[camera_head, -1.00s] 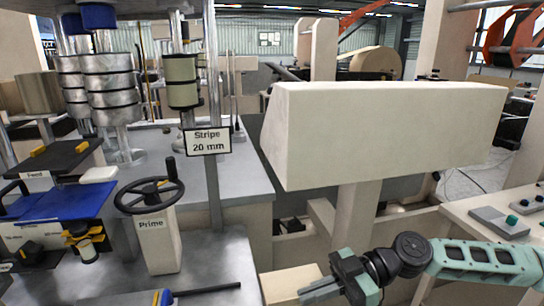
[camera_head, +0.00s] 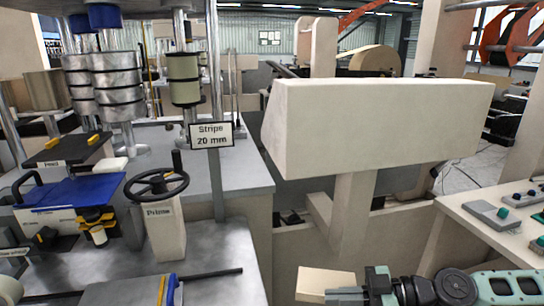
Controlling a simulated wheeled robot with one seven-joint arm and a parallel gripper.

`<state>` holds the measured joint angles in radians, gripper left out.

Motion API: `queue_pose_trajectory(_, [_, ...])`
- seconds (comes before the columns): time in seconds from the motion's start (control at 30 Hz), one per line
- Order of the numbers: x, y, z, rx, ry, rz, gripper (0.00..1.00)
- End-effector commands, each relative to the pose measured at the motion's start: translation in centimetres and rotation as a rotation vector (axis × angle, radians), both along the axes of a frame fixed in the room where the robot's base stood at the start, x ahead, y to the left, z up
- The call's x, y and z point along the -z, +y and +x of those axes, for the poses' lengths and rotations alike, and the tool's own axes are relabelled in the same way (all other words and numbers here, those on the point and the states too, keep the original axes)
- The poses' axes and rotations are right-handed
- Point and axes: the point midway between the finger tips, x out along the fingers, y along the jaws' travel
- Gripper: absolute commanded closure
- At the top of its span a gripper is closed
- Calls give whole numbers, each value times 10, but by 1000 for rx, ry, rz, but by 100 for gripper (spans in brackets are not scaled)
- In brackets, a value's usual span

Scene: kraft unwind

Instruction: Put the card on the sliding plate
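No card can be told for certain. A flat blue sheet (camera_head: 80,190) lies on a pale labelled unit at the left, and a small white pad (camera_head: 105,167) lies behind it. No part is marked as the sliding plate. A black plate (camera_head: 68,150) with yellow clips and a small label stands above the blue sheet. A grey plate (camera_head: 118,293) with a blue and yellow edge piece lies at the bottom left. My gripper (camera_head: 352,293) is at the bottom edge, well right of these, pointing left. Its fingers are partly cut off; whether they hold anything cannot be told.
A pale block (camera_head: 325,281) shows by my fingertips. A black handwheel (camera_head: 157,183) on a "Prime" post and the "Stripe 20 mm" sign (camera_head: 211,135) on a pole stand in between. A large beige beam (camera_head: 375,130) is ahead. A button panel (camera_head: 510,215) is at right.

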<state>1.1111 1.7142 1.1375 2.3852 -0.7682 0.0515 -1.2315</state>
Motion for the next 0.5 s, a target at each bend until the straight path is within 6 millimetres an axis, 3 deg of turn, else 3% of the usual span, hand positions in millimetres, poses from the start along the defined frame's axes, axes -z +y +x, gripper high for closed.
queue_pose_trajectory(0.5, [62,-100,20,731,5,0,100])
